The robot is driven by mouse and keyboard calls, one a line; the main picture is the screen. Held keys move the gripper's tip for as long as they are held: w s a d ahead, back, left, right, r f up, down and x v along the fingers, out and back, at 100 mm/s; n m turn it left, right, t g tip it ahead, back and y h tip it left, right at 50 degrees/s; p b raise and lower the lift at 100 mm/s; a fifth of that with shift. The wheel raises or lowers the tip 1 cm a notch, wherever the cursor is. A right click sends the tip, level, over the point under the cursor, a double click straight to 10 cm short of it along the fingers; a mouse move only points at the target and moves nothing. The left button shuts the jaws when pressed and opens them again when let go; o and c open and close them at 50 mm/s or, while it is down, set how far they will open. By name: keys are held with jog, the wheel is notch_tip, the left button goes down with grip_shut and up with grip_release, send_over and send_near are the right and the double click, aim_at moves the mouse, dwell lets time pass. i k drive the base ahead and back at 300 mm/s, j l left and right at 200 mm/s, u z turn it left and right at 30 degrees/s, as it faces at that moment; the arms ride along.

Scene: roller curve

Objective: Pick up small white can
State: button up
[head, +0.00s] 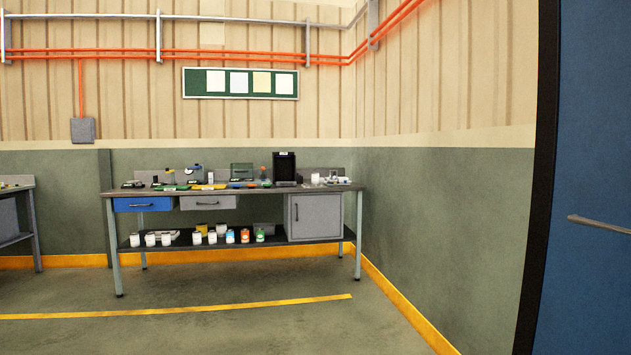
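Several small white cans stand upright on the lower shelf of a workbench in the head view. A row of them is at the left end of the shelf, among them one white can (150,239). Another white can (212,237) stands near the shelf's middle, beside blue, orange and green ones. I cannot tell which white can the task means. A small white item (315,178) on the right of the bench top is too small to make out. My gripper is not in view.
The workbench (240,190) stands against the back wall, with a blue drawer (143,204) and a grey cabinet (314,216). The floor (200,335) before it is clear, crossed by a yellow line (170,311). A blue door (590,170) is at the right.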

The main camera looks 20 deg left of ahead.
aim_at(314, 175)
jog(key=i+j+u, duration=0.4)
jog(key=i, duration=0.3)
jog(key=i+u, duration=0.4)
jog(key=i, duration=3.6)
jog(key=j+u, duration=0.05)
jog(key=j, duration=0.15)
